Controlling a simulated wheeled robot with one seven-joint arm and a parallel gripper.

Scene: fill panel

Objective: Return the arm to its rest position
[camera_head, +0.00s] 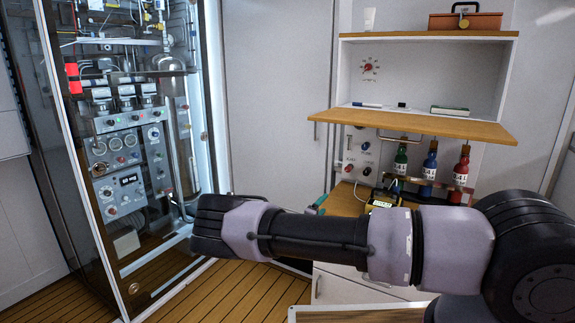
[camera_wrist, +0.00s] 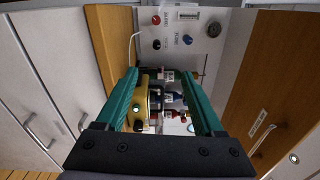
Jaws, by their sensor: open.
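My arm crosses the head view from the lower right toward the middle, bent and held out in front of the wooden counter (camera_head: 345,200). My gripper (camera_wrist: 158,76) shows in the wrist view with its two green fingers apart. Nothing is clearly held between them. In the head view it is mostly hidden behind my arm; only a small green part shows near the counter's left end. A yellow device (camera_head: 383,204) sits on the counter; in the wrist view it (camera_wrist: 140,108) appears beyond the fingers, partly covered by the left one.
Green (camera_head: 400,160), blue (camera_head: 430,166) and red (camera_head: 461,172) bottles stand behind my arm, under a wooden-edged shelf (camera_head: 430,122). A toolbox (camera_head: 466,21) is on top. An open equipment cabinet (camera_head: 125,150) stands left. Floor between is clear.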

